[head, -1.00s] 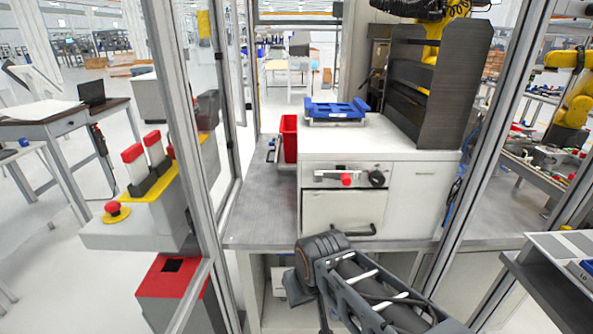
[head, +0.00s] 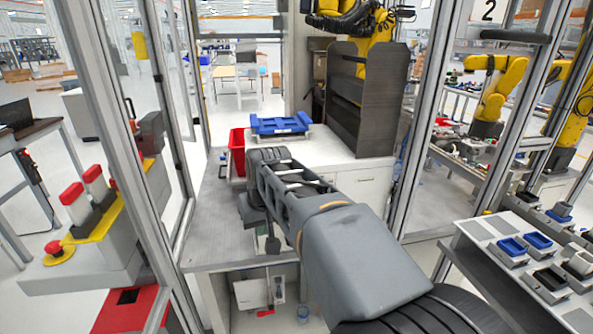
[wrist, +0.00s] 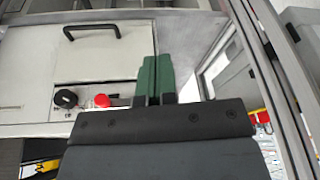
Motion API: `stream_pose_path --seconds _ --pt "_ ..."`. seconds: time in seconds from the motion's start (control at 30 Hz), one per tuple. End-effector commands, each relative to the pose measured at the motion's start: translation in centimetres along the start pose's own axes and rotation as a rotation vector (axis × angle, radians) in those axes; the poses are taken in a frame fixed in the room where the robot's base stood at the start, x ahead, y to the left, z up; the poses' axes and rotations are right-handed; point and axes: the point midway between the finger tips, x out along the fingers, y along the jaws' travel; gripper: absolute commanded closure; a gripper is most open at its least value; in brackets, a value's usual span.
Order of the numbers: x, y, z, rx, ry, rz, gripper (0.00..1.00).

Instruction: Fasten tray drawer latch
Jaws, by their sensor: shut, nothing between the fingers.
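The white tray drawer (wrist: 100,55) with its black bar handle (wrist: 92,28) shows in the wrist view, where the picture is upside down. The latch's red knob (wrist: 102,101) and a round black knob (wrist: 65,98) sit on the panel just past the drawer's edge. I cannot tell how the latch is seated. My gripper (wrist: 155,62) has two green fingers pressed together, empty, to the right of the red knob in that view and apart from it. In the head view my arm hides the drawer front and latch.
A blue tray (head: 281,124) lies on the white cabinet (head: 335,150), with a red bin (head: 237,152) beside it. Metal frame posts (head: 405,130) stand on both sides of the workstation. A parts table (head: 480,240) stands at the right.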

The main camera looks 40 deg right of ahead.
Motion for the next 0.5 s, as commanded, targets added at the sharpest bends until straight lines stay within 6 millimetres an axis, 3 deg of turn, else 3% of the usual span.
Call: stream_pose_path --seconds 0.03,0.2,0.33,0.5 --pt "-2.8 1.9 -2.7 0.044 -0.001 0.005 1.00" --pt "-7.9 7.8 -8.2 0.142 0.001 0.011 1.00" --pt "-10.5 11.3 -10.5 0.191 0.005 0.013 1.00" --pt "-12.1 13.9 -11.7 0.221 0.008 0.014 1.00"
